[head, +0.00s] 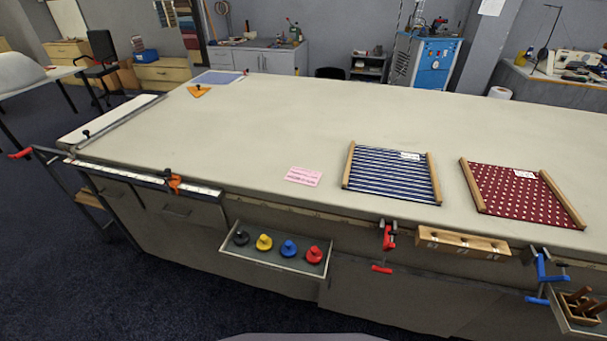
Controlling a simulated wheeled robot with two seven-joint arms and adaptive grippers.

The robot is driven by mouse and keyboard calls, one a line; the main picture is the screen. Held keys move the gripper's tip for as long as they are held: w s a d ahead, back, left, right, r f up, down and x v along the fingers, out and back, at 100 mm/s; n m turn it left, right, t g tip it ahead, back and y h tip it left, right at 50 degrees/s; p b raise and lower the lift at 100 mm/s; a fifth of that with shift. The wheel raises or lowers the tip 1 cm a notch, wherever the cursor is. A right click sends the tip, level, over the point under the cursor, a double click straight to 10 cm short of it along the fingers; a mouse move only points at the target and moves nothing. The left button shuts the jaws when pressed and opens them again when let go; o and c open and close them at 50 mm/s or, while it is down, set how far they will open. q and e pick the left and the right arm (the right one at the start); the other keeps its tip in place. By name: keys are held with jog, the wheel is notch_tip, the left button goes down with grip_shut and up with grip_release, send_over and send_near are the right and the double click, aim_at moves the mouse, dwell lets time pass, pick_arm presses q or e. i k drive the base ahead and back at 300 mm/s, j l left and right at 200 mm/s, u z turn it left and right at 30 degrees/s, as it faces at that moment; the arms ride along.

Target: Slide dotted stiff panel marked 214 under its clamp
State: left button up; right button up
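A dark red panel with white dots (510,202) lies flat on the cloth table at the right, with a wooden bar along its left and right sides. A white label (525,173) sits at its far edge; its number is too small to read. A red clamp (387,237) and a blue clamp (541,272) are on the table's front edge, the red one left of the dotted panel and the blue one in front of it. An orange clamp (174,184) is on the front edge further left. Neither of my grippers is in view.
A blue-and-white striped panel (392,177) with wooden side bars lies left of the dotted one. A pink card (303,176) lies beside it. A wooden block with holes (462,241) and a tray of coloured knobs (270,262) are at the front edge. The table's middle (270,125) is clear.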

aim_at(501, 192)
jog(key=i+l+z, duration=0.2)
jog(key=l+z, duration=0.15)
jog(key=i+l+z, duration=0.3)
jog(key=l, duration=0.15)
jog(key=i+l+z, duration=0.35)
jog(key=k+j, duration=0.05)
jog(key=k, duration=0.05)
